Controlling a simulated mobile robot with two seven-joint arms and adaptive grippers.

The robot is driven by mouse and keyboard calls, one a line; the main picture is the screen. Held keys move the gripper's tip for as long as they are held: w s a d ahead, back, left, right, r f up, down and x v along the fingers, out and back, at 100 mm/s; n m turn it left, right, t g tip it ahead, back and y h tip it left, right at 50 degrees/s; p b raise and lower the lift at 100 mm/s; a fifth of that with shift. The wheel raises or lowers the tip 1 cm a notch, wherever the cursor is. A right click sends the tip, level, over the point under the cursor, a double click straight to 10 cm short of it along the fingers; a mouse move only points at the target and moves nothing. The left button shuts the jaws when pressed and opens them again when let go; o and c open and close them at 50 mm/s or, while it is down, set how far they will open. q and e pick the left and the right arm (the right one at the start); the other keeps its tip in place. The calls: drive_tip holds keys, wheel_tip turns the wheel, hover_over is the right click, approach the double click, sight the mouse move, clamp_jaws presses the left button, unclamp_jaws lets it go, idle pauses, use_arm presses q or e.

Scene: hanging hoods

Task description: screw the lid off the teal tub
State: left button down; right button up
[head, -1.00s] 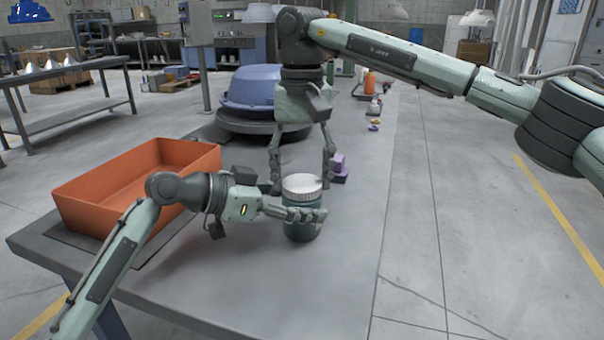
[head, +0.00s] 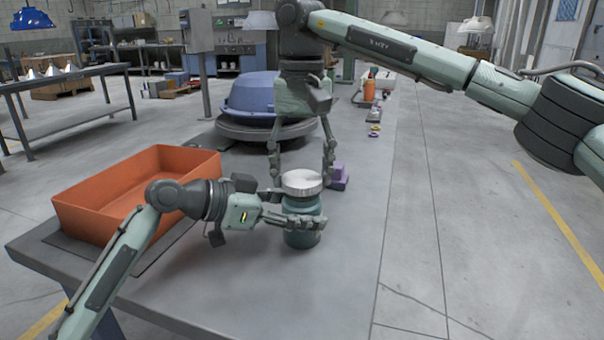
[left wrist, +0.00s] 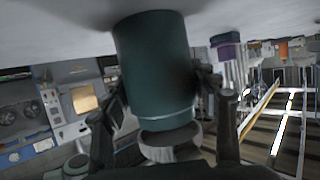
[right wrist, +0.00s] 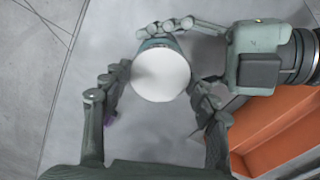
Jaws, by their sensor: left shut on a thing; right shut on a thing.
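The teal tub (head: 301,239) stands upright on the grey table. My left gripper (head: 306,221) is shut around its body from the left; the tub also shows upside down in the left wrist view (left wrist: 158,65). The pale round lid (head: 302,181) sits above the tub with a strip of teal neck showing under it. In the left wrist view, the lid (left wrist: 172,148) is at the tub's neck end; I cannot tell whether it is fully clear. My right gripper (right wrist: 162,82) points down with its fingers on either side of the lid (right wrist: 160,72), shut on it.
An orange bin (head: 75,205) stands left of the tub. A purple block (head: 338,172) lies just behind the tub, near the right gripper. A large blue basin (head: 250,92) stands farther back. The table (head: 345,270) is clear to the front and right.

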sight(302, 178)
drive_tip(key=shift+r, duration=2)
use_arm(q)
drive_tip(key=shift+c, duration=1.9)
unclamp_jaws()
drive_tip(key=shift+a, duration=0.15)
